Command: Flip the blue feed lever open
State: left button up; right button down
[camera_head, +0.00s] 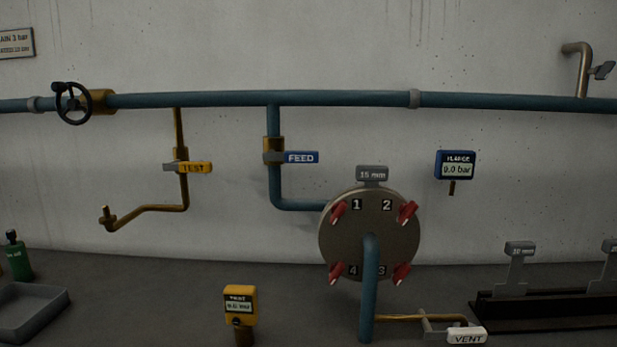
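The blue feed lever (301,157) is labelled FEED. It sticks out horizontally to the right from a brass valve (273,150) on a vertical blue pipe, so it lies across that pipe. The pipe drops from the long blue main and bends right toward a round grey flange (350,235). Neither of my grippers shows in the head view, and nothing touches the lever.
A yellow TEST lever (195,167) sits left of the feed lever. A black handwheel (72,103) is on the main. Red clamps (407,212) ring the flange. A blue gauge (455,164) reads 0.0 bar. A white VENT lever (467,336) is low right.

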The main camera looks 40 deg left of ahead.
aim_at(303, 157)
jog(key=u, duration=2)
